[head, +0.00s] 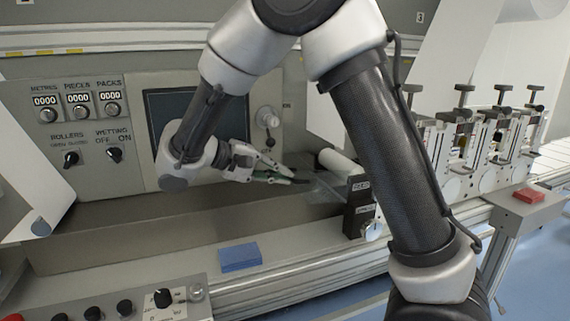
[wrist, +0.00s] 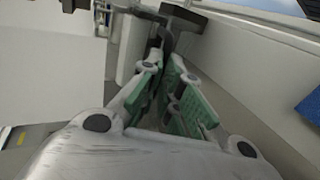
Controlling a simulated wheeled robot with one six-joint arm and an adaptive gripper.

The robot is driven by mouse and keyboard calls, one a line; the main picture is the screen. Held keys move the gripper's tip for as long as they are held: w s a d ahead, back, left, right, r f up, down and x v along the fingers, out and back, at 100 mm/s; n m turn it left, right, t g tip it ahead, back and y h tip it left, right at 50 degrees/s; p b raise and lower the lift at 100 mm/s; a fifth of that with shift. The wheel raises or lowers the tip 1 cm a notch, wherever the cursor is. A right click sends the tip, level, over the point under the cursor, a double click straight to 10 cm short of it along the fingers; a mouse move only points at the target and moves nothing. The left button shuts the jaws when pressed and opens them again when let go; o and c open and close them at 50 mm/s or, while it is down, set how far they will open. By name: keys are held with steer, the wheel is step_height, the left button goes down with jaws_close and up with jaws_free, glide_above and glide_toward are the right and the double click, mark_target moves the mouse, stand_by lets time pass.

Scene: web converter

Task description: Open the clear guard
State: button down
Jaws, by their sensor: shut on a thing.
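The clear guard (head: 325,198) is a faint see-through panel in the middle of the head view, left of a black block on the machine. Its outline is hard to make out. My gripper (head: 290,180) reaches in from the left, at the guard's left side. Its green-padded fingers are shut on a dark handle piece, which seems to belong to the guard. In the wrist view, my gripper (wrist: 170,65) has its fingertips around a dark grey bar (wrist: 185,18). The fingers hide part of the bar, and the guard's panel cannot be clearly told there.
A control panel with counters (head: 78,100) and knobs stands at the left. A black block (head: 358,205) and a white roller (head: 340,163) are close right of my gripper. A blue block (head: 240,257) lies on the front ledge. Slitter units (head: 500,140) stand at right.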

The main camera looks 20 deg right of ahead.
steer(key=shift+a+f, duration=0.1)
steer(key=shift+f, duration=0.45)
steer(key=shift+s, duration=0.1)
steer(key=c, duration=1.5)
jaws_free()
steer(key=shift+d, duration=0.2)
steer(key=shift+c, duration=0.2)
steer(key=shift+a, duration=0.1)
steer(key=v, duration=1.2)
